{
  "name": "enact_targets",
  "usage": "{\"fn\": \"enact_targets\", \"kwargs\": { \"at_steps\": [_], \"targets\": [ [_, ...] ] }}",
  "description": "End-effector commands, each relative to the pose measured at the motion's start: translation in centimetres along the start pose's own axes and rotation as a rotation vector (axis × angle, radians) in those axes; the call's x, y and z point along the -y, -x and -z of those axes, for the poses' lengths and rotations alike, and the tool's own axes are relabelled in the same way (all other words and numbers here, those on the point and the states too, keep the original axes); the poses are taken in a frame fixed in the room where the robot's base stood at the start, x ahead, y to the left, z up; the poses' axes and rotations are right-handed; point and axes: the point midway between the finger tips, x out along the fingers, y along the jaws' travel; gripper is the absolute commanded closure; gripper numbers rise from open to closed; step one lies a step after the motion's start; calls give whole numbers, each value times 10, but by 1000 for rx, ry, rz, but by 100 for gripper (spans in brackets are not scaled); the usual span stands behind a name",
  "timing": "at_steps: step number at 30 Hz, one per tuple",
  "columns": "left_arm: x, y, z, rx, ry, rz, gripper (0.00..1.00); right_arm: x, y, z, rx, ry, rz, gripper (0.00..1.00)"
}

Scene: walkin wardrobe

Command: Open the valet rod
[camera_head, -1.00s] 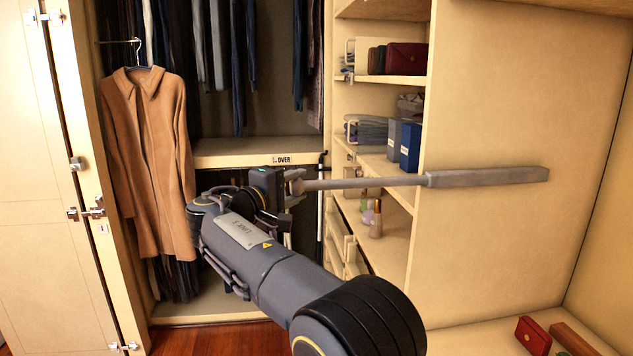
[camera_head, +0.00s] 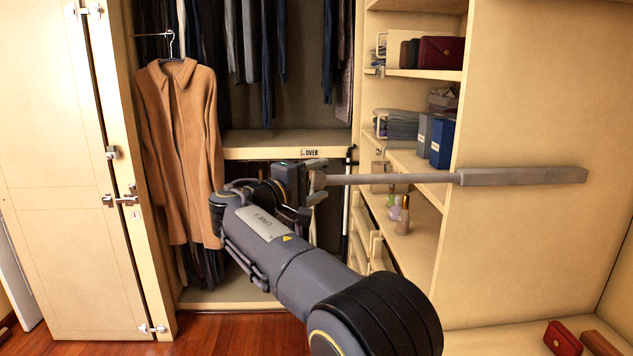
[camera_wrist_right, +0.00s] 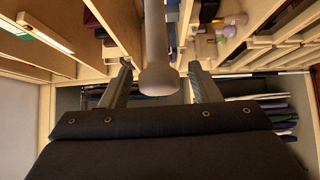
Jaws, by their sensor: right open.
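The valet rod (camera_head: 390,179) is a long grey rod. It runs sideways in front of the pale side panel, with a thicker sleeve (camera_head: 520,176) at its right and a thin length reaching left. In the right wrist view its rounded knob end (camera_wrist_right: 159,79) points toward me. My right gripper (camera_head: 315,182) is at the rod's left end. In the wrist view its two fingers (camera_wrist_right: 162,88) stand apart on either side of the knob, with gaps visible. My left gripper is out of view.
A brown coat (camera_head: 178,150) hangs at the left beside the open door (camera_head: 60,190). Shelves (camera_head: 415,205) with boxes and small bottles (camera_head: 402,215) lie behind the rod. A red purse (camera_head: 562,338) lies at the lower right.

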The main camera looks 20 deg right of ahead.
Motion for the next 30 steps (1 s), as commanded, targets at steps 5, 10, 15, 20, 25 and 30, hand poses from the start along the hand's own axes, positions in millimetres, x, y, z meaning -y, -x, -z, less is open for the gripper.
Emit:
{"fn": "enact_targets", "kwargs": {
  "at_steps": [5, 10, 15, 20, 25, 30],
  "targets": [
    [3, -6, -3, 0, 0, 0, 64, 2, 18, 1, -4, -2, -1, 44],
    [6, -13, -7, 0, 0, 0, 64, 2, 49, 1, -5, -1, -1, 44],
    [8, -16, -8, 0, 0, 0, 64, 1, 71, 1, -2, -1, 0, 44],
    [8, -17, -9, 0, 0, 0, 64, 0, 78, 0, -2, 0, 0, 44],
    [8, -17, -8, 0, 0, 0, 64, 0, 78, 0, -1, 0, 0, 44],
    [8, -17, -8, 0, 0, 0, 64, 0, 78, 0, -2, 0, 0, 44]
  ]
}}
